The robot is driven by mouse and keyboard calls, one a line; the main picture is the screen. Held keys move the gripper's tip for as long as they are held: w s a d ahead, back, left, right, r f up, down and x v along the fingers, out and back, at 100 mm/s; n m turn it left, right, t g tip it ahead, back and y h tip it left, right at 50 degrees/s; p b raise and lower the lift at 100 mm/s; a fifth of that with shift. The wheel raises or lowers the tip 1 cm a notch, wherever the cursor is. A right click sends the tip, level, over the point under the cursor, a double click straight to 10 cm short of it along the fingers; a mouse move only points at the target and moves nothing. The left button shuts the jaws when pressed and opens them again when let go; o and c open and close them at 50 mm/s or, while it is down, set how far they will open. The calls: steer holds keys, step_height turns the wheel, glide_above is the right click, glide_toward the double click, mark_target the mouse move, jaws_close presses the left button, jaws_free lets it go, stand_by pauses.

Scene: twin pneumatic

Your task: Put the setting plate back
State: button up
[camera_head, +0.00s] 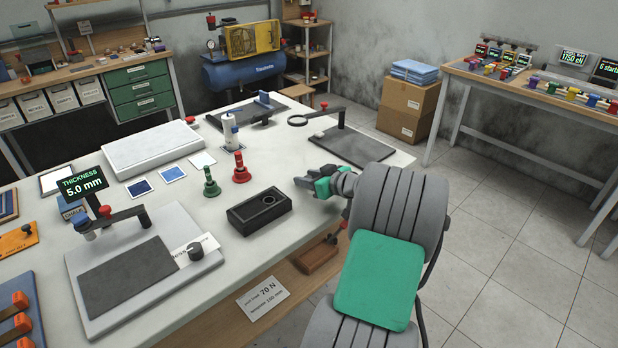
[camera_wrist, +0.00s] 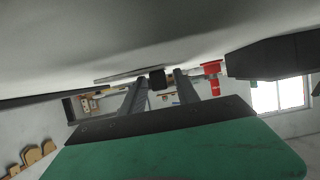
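I cannot tell for sure which thing is the setting plate. A thickness gauge (camera_head: 170,275) stands at the front left on a light base with a dark pad, its display reading 5.0 mm.
Green (camera_head: 211,188) and red (camera_head: 241,175) knobbed pieces stand behind the block; the red one also shows in the wrist view (camera_wrist: 212,75). A magnifier stand (camera_head: 352,144) is behind my gripper, and a white slab (camera_head: 150,148) lies further left. Floor is clear at right.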

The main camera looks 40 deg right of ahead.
steer(key=shift+r, duration=0.1)
steer(key=shift+s+r+p, duration=0.1)
steer(key=shift+r+p, duration=0.15)
steer(key=shift+p, duration=0.05)
steer(key=b+v, duration=0.1)
steer(key=v, duration=1)
steer(key=shift+s, duration=0.45)
